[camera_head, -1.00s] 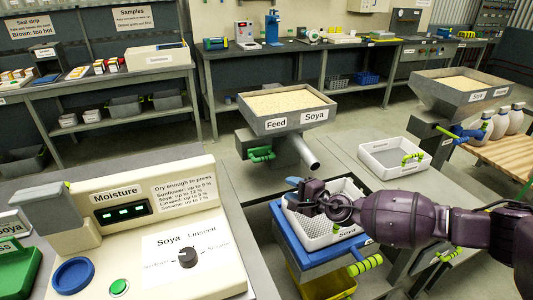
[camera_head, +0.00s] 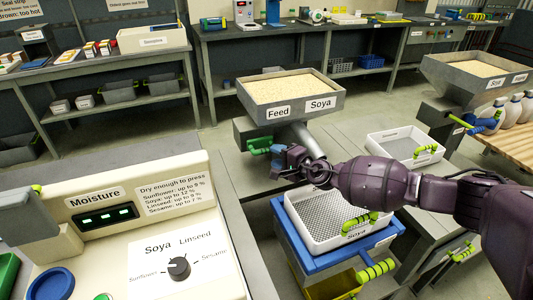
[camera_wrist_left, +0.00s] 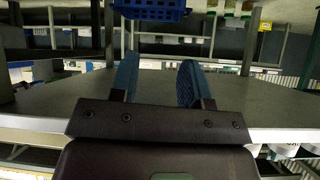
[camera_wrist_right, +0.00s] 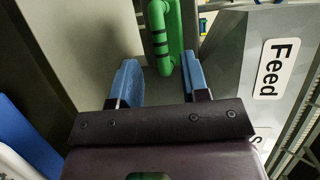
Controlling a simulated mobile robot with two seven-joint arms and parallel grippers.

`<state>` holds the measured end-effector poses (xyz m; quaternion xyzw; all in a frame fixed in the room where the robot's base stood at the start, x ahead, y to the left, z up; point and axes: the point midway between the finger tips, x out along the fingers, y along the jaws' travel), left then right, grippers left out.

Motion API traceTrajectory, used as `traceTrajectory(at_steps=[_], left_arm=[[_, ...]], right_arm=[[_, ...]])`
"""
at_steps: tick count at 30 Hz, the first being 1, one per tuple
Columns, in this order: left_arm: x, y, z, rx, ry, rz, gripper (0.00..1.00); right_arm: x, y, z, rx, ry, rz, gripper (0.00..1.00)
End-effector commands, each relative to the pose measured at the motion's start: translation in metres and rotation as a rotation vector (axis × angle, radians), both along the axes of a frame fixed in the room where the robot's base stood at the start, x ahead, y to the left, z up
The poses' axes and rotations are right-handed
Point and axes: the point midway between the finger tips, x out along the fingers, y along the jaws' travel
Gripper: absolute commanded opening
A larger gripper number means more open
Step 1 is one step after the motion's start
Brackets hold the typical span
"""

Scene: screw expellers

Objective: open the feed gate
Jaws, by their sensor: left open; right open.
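The feed hopper (camera_head: 320,104) labelled Feed and Soya stands at the centre of the head view, full of pale seed. Below its left side is a green gate handle (camera_head: 258,146), which also shows in the right wrist view (camera_wrist_right: 164,35). My right gripper (camera_head: 278,153) is just beside the handle; in the right wrist view its open blue fingers (camera_wrist_right: 162,80) have the handle's lower end between or just beyond their tips. Contact cannot be told. My left gripper (camera_wrist_left: 158,80) is open and empty, seen only in its own wrist view.
A white perforated tray (camera_head: 318,245) labelled Soya sits on a blue stand (camera_head: 300,262) under my right arm. The moisture meter (camera_head: 130,215) stands at front left. Another white tray (camera_head: 385,150) lies right of the hopper, and a second hopper (camera_head: 470,95) stands at far right.

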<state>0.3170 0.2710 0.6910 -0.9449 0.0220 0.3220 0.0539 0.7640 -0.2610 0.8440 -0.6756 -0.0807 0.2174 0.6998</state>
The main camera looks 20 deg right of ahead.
Motion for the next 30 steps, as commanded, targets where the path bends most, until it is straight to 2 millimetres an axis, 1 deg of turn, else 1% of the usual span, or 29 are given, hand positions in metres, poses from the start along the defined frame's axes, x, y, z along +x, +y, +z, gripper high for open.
traceTrajectory(at_steps=[1, 6, 9, 14, 21, 23, 27, 30], left_arm=[[-0.001, 0.000, -0.005, -0.001, 0.007, -0.001, 0.43], [0.002, -0.001, -0.009, -0.001, 0.006, -0.002, 0.43], [0.005, -0.001, -0.008, -0.001, -0.001, -0.004, 0.43], [0.009, -0.002, -0.007, -0.003, -0.006, -0.004, 0.43], [0.007, -0.002, -0.008, -0.006, -0.003, 0.002, 0.43], [0.006, -0.002, -0.009, -0.006, -0.001, 0.003, 0.43], [0.004, -0.002, -0.010, -0.006, 0.004, 0.004, 0.43], [0.003, -0.002, -0.011, -0.005, 0.007, 0.005, 0.43]], right_arm=[[0.008, 0.004, -0.007, 0.001, 0.005, 0.001, 0.42], [0.028, 0.013, -0.010, 0.001, 0.004, 0.000, 0.42], [0.036, 0.017, -0.010, 0.001, 0.003, 0.000, 0.42], [0.041, 0.019, -0.009, 0.000, 0.001, 0.000, 0.42], [0.041, 0.019, -0.008, 0.001, 0.000, 0.000, 0.42], [0.041, 0.019, -0.008, 0.001, 0.000, 0.000, 0.34], [0.041, 0.019, -0.008, 0.001, 0.000, 0.000, 0.13], [0.041, 0.019, -0.008, 0.001, 0.000, 0.000, 0.00]])
